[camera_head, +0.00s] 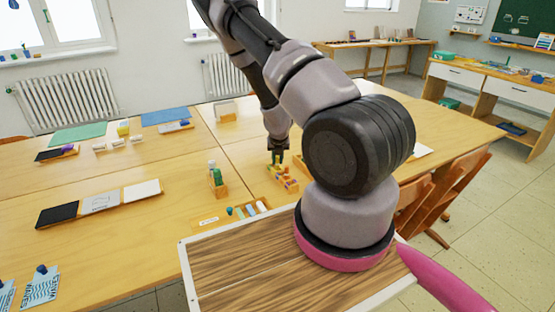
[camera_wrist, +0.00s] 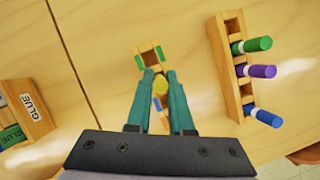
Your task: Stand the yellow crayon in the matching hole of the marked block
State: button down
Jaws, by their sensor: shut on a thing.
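My gripper (camera_wrist: 160,78) has teal fingers and is shut on the yellow crayon (camera_wrist: 160,87), whose yellow end shows between the fingertips in the wrist view. A small wooden block (camera_wrist: 150,48) with green marks on its sides and a square opening lies just beyond the fingertips. Blue and orange patches show between the fingers; I cannot tell what they belong to. In the head view my gripper (camera_head: 278,157) is low over the table, just above the wooden blocks (camera_head: 283,180). The crayon's lower end and any contact with a block are hidden.
A glue box (camera_wrist: 28,118) stands at the left. A wooden tray (camera_head: 247,212) lies nearer me. Dark and white panels (camera_head: 100,203) lie further left on the table.

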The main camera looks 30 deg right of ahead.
dwell(0.3)
jog(key=c, duration=0.7)
grip_release()
jog(key=shift+o, duration=1.1)
jog(key=shift+r, duration=2.95)
